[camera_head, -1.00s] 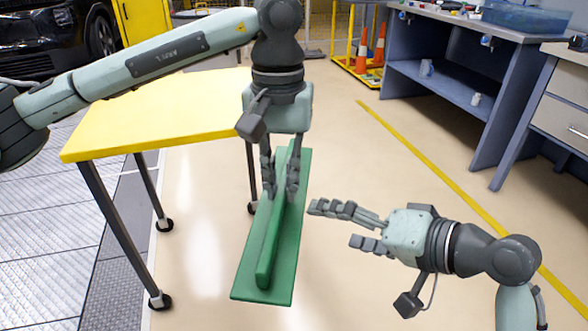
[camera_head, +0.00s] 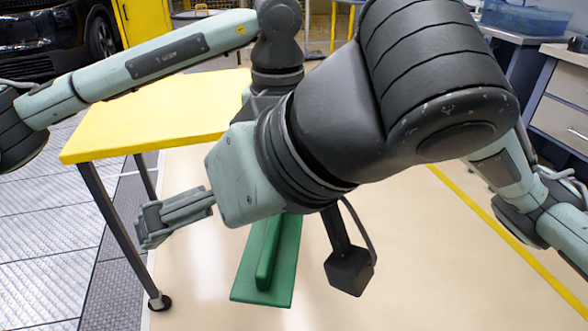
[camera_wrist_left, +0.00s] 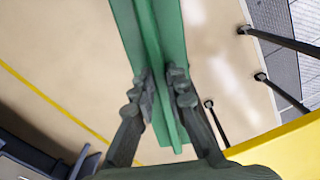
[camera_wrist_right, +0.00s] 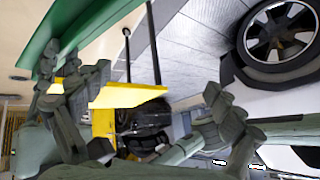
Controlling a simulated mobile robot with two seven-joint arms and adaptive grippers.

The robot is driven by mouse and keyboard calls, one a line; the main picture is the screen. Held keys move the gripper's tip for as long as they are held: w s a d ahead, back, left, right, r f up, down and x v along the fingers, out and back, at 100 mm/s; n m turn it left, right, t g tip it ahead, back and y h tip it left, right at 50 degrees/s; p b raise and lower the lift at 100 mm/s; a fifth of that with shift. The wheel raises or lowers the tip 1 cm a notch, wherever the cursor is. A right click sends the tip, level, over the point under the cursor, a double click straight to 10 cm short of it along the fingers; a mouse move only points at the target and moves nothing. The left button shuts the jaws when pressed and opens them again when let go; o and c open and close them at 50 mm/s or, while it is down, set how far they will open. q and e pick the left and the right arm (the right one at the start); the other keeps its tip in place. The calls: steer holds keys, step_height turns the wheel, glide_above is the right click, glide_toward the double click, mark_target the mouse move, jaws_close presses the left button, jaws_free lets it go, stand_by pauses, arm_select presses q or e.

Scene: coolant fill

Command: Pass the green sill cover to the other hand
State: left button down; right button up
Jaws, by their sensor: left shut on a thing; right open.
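The green sill cover (camera_head: 288,262) is a long flat strip with a raised rib. It hangs in the air, and its lower end shows below my right arm in the head view. In the left wrist view, my left gripper (camera_wrist_left: 160,92) is shut on the rib of the cover (camera_wrist_left: 172,30). My right arm hides the left gripper in the head view. My right gripper (camera_head: 150,224) is left of the cover in the head view. In the right wrist view it (camera_wrist_right: 150,95) is open and empty, with the cover (camera_wrist_right: 85,22) outside its fingers.
A yellow-topped table (camera_head: 150,118) stands at the left, behind the right gripper. A dark car (camera_head: 50,35) is at the back left. A blue-grey workbench (camera_head: 520,75) and drawers (camera_head: 562,105) stand at the right. The floor at the lower right is open.

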steer(key=w+d+m+t+h, duration=0.4)
steer(key=w+d+h, duration=0.15)
steer(key=d, duration=0.25)
steer(key=x, duration=0.8)
steer(key=w+r+x, duration=0.1)
steer(key=x, duration=0.3)
steer(key=shift+a, duration=0.2)
steer(key=c, duration=2)
steer(key=o, duration=2)
steer(key=shift+s, duration=0.1)
